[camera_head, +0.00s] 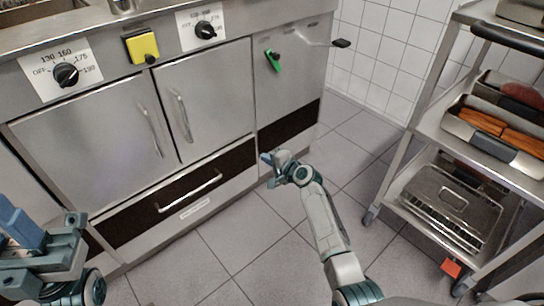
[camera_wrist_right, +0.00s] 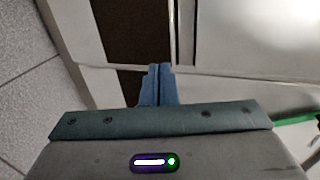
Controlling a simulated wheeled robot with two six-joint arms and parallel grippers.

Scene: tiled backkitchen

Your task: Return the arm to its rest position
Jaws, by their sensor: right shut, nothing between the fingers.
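My right arm reaches up from the bottom of the head view, over the tiled floor in front of the steel cooking unit. Its right gripper (camera_head: 268,160) is near the dark lower strip of the unit; whether it touches the unit I cannot tell. In the right wrist view the blue fingers of the right gripper (camera_wrist_right: 158,84) are pressed together, with nothing between them. My left gripper (camera_head: 20,226) shows at the lower left edge of the head view, partly cut off. Its blue fingers overlap in this view, so their opening is unclear.
The steel cooking unit (camera_head: 92,140) has two doors, knobs, a yellow switch (camera_head: 143,46) and a green lever (camera_head: 272,61). A wheeled rack (camera_head: 400,152) on the right holds trays of food and a lidded steel pan (camera_head: 452,195). Floor between is clear.

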